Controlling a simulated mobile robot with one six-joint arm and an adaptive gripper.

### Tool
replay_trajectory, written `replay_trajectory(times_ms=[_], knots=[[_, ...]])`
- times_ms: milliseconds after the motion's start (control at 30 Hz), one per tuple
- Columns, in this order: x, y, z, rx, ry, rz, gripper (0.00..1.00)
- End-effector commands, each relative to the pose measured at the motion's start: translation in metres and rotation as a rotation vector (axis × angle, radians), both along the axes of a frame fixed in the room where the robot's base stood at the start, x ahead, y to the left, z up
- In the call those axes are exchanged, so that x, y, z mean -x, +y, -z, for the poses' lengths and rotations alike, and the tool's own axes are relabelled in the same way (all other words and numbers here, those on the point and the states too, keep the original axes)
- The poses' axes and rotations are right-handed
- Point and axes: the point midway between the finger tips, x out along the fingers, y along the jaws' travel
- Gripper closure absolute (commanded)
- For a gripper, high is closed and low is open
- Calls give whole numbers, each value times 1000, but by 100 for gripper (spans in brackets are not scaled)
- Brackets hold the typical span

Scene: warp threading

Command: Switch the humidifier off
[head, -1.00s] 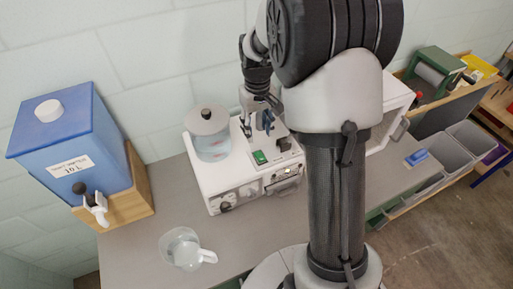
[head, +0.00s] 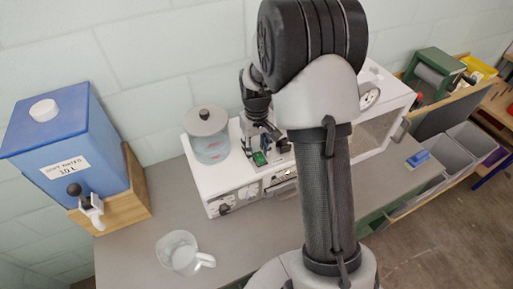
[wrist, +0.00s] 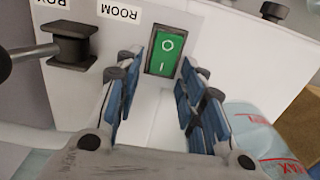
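The humidifier (head: 226,183) is a white box on the grey bench, with a clear lidded water tank (head: 211,148) on top. Its green rocker switch (head: 259,159) is on the top, near the front edge. In the wrist view the green switch (wrist: 166,50) shows an O and an I mark, with a ROOM label beside it. My gripper (head: 262,146) is just above and behind the switch. In the wrist view my gripper (wrist: 158,80) has its blue-padded fingers apart, on either side of the switch's near end, with nothing between them. I cannot tell whether they touch the panel.
A blue water container (head: 70,140) on a wooden stand and a clear jug (head: 180,252) are at left. A white cabinet with a gauge (head: 369,95) stands at right. The front bench is mostly clear.

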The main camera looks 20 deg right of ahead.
Motion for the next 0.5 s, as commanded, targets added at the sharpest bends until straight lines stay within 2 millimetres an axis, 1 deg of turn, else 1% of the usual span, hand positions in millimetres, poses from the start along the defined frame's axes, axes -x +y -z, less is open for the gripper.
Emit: replay_trajectory(times_ms=[33, 67, 500], knots=[[0, 0, 0, 0, 0, 0, 70], [0, 0, 0, 0, 0, 0, 72], [0, 0, 0, 0, 0, 0, 100]])
